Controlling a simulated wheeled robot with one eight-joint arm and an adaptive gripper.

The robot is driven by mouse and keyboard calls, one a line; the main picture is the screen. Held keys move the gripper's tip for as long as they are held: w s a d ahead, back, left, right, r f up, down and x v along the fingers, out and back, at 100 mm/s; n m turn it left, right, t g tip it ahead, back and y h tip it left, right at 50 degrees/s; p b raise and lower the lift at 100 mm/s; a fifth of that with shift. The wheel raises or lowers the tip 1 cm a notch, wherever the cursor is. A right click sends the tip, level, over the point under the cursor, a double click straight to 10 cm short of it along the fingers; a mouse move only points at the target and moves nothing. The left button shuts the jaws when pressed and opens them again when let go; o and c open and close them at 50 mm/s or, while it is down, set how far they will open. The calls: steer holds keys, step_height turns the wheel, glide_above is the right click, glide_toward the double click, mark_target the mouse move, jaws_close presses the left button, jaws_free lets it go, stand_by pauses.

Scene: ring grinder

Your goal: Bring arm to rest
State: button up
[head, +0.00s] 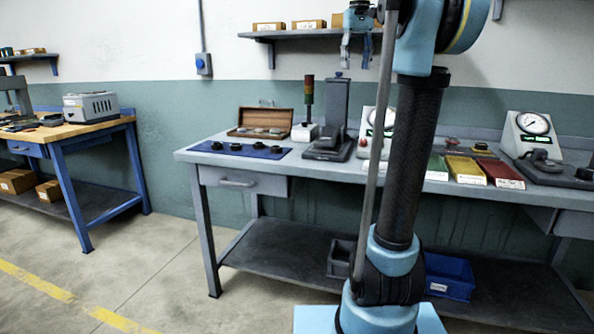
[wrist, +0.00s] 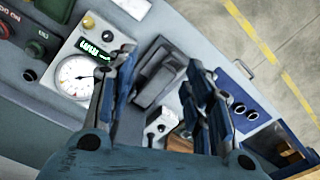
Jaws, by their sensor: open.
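My gripper (head: 357,50) hangs high over the grey workbench (head: 320,172), fingers down, in front of the wall shelf in the head view. In the wrist view my gripper (wrist: 162,92) has its two blue fingers spread wide apart. Nothing is between the fingertips; the bench lies well below them. My dark arm column rises at the right of the middle in the head view and hides part of the bench, including part of the instrument behind it.
A blue mat (head: 218,150) with several dark rings, a wooden case (head: 262,122), a grey stand (head: 333,125) and a dial gauge (head: 533,124) stand on the bench. Coloured trays (head: 466,170) lie right of my arm. The wall shelf (head: 310,34) is close behind my gripper in the picture.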

steer(key=s+f, duration=0.9)
steer(key=f, duration=0.7)
steer(key=s+f+t, duration=0.1)
steer(key=s+f, duration=0.9)
steer(key=f, duration=0.6)
steer(key=s+f+m, duration=0.1)
steer(key=s+f, duration=0.9)
steer(key=f, duration=0.7)
steer(key=shift+t, duration=0.3)
steer(key=shift+w+f, duration=0.2)
steer(key=shift+w, duration=0.25)
steer(key=c, duration=0.3)
steer(key=shift+a, duration=0.1)
